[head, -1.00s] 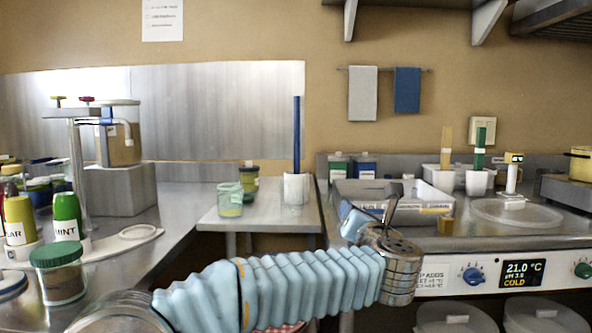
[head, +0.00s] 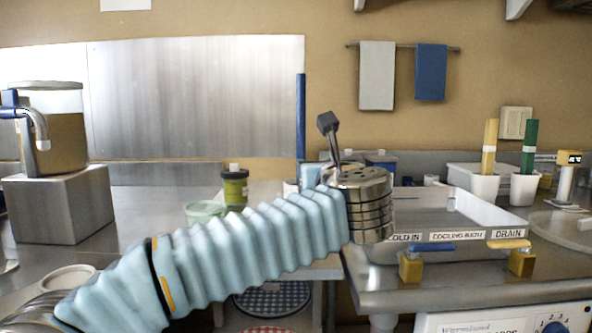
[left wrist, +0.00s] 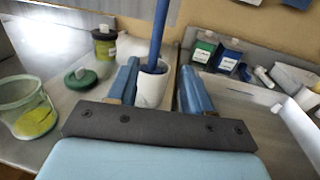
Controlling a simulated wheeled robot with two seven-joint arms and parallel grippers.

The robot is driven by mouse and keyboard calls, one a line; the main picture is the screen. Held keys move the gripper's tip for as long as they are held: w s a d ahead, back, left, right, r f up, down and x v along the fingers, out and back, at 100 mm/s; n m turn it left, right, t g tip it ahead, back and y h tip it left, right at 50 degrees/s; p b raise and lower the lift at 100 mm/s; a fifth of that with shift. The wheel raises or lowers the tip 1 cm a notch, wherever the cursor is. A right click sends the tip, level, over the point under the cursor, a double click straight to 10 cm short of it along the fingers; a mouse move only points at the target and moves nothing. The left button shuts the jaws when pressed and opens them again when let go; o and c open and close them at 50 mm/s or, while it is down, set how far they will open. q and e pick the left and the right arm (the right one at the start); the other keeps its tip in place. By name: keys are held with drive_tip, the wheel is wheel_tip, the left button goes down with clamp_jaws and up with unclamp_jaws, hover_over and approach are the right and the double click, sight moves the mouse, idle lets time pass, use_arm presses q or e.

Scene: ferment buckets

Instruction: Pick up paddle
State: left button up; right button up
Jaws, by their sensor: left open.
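The blue paddle (head: 300,115) stands upright at the back of the small side table in the head view, its lower part hidden behind my left arm. In the left wrist view its blue shaft (left wrist: 160,30) rises from a white holder (left wrist: 152,88). My left gripper (left wrist: 160,68) is open, with its two blue fingers on either side of the holder in that view. I cannot tell whether they touch it. A yellow paddle (head: 490,140) and a green paddle (head: 529,145) stand in white holders at the right. My right gripper is not in view.
The cooling bath (head: 470,222) is at the right. A tank on a metal block (head: 62,205) stands at the left.

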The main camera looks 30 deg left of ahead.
sight(302, 152)
use_arm(q)
drive_tip(key=p+x, duration=0.1)
drive_tip(key=x, duration=0.7)
drive_tip(key=shift+w+a+r+p, duration=0.15)
drive_tip(key=shift+w+a+p, duration=0.15)
drive_tip(key=shift+p, duration=0.1)
drive_tip(key=x, duration=0.1)
drive_tip(key=p+x, duration=0.1)
drive_tip(key=x, duration=0.1)
drive_tip(key=p+x, duration=0.1)
drive_tip(key=x, duration=0.1)
drive_tip(key=shift+s+a+r, duration=0.2)
drive_tip(key=shift+s+r, duration=0.05)
drive_tip(key=shift+r, duration=0.15)
drive_tip(key=shift+w+a+f, duration=0.1)
drive_tip(key=shift+w+a, duration=0.05)
drive_tip(key=shift+w, duration=0.1)
clamp_jaws()
